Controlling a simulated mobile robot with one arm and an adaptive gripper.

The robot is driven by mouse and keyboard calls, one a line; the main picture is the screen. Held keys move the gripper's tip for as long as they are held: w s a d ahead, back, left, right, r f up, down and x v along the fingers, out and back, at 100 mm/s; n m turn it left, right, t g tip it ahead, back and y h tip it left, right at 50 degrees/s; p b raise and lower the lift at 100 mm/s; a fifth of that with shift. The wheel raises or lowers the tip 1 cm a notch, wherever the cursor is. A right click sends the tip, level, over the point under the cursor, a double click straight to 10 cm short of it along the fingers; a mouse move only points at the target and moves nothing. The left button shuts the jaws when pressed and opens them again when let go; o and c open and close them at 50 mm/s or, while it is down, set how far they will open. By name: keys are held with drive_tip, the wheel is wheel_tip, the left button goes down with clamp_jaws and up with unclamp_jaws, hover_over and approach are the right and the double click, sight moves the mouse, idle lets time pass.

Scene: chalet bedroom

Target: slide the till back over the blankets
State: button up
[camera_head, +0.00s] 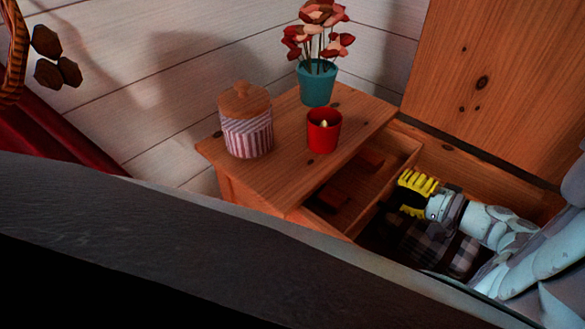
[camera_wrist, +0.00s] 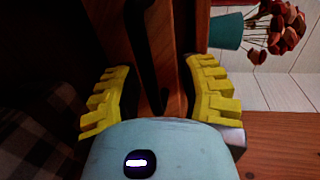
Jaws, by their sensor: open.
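The till (camera_head: 349,205) is a shallow wooden tray with dividers, at the left end of an open wooden chest and partly under the tabletop. Dark plaid blankets (camera_head: 437,247) lie lower in the chest, right of the till; they show dimly at the left of the wrist view (camera_wrist: 35,135). My gripper (camera_head: 413,190), with yellow ribbed fingers, is by the till's right side, above the blankets. In the wrist view my gripper (camera_wrist: 157,95) is open, with a wooden edge (camera_wrist: 175,60) showing between its fingers. I cannot tell whether it touches the wood.
A wooden table (camera_head: 285,185) holds a striped lidded jar (camera_head: 247,135), a red candle cup (camera_head: 323,138) and a teal flower pot (camera_head: 316,85). The raised wooden panel (camera_head: 490,75) stands behind the chest. A large dark grey surface (camera_head: 150,235) fills the foreground.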

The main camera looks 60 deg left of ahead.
wheel_tip(320, 180, up, 9)
drive_tip(key=shift+r, duration=0.2)
idle(0.5)
drive_tip(key=shift+o, duration=0.4)
